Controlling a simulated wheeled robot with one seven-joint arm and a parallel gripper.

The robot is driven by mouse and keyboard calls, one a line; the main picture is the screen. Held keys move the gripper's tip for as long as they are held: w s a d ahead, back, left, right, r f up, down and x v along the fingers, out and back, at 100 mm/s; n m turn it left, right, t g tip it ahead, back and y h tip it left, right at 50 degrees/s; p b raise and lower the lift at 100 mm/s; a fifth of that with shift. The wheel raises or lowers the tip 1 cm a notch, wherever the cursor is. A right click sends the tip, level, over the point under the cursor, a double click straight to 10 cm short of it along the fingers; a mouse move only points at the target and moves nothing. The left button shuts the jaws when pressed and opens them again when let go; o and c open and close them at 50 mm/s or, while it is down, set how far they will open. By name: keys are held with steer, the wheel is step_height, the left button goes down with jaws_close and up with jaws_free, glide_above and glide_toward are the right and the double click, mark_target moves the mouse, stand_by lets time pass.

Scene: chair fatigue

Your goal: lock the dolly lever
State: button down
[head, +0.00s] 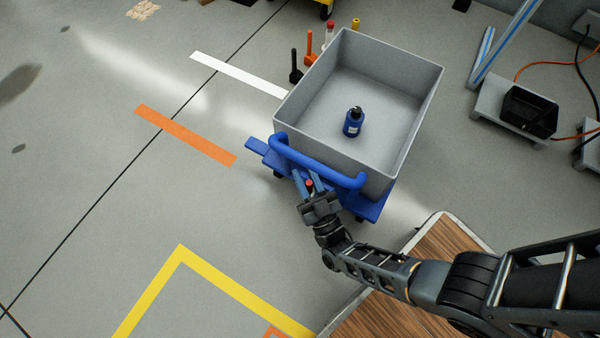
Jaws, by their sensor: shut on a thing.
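The blue dolly (370,208) stands on the floor with a grey open bin on it and a blue push handle (318,163) along its near side. A small red-tipped piece, which looks like the dolly lever (309,183), shows just below the handle. My gripper (309,186) reaches in from the lower right and is shut on this lever, its fingers on either side of the red tip. The lower part of the lever is hidden by my gripper, so its angle is hard to tell.
A blue bottle (353,121) stands inside the grey bin (415,125). Several colored upright tools (309,45) stand behind it. A wood-topped surface (395,290) lies at the lower right, a black tray (528,112) at the right. Floor to the left is clear, with tape marks.

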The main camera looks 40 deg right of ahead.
steer(key=shift+s+d+m+t+h, duration=0.2)
steer(key=shift+s+m+t+h, duration=0.35)
steer(key=shift+m, duration=0.15)
steer(key=shift+s+r+h, duration=0.1)
steer(key=shift+s+h, duration=0.15)
steer(key=c, duration=1)
jaws_free()
steer(key=shift+w, duration=0.1)
